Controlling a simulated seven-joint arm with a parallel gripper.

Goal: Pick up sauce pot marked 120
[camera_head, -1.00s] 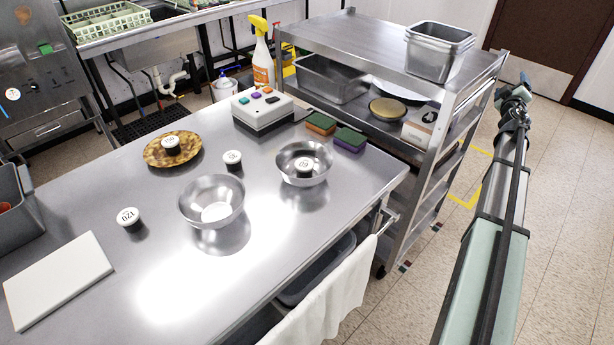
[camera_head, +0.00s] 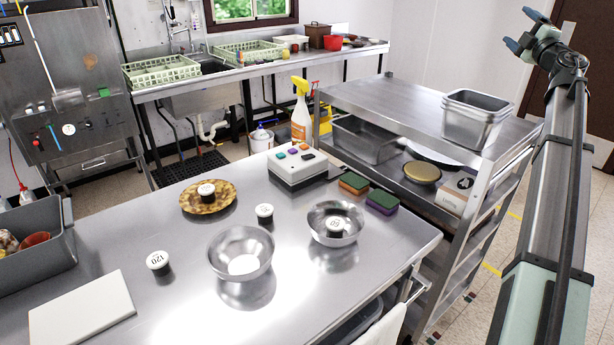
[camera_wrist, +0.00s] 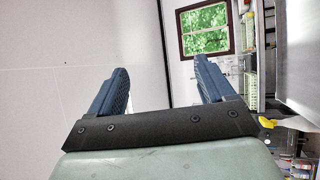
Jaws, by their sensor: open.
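The sauce pot marked 120 (camera_head: 158,262) is a small dark pot with a white lid. It stands upright on the left part of the steel table, between the white board and the larger steel bowl. My gripper (camera_head: 527,33) is raised at the upper right in the head view, above and beyond the cart, far from the pot. In the wrist view my gripper (camera_wrist: 160,80) has its two blue fingers wide apart with nothing between them. The pot is not in the wrist view.
Other similar pots stand on the brown plate (camera_head: 222,204), on the table (camera_head: 264,213) and in the smaller bowl (camera_head: 351,238). The larger bowl (camera_head: 240,252), white board (camera_head: 80,312), grey bin (camera_head: 38,240), button box (camera_head: 297,170) and sponges (camera_head: 382,202) surround them. The steel cart (camera_head: 410,98) stands right.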

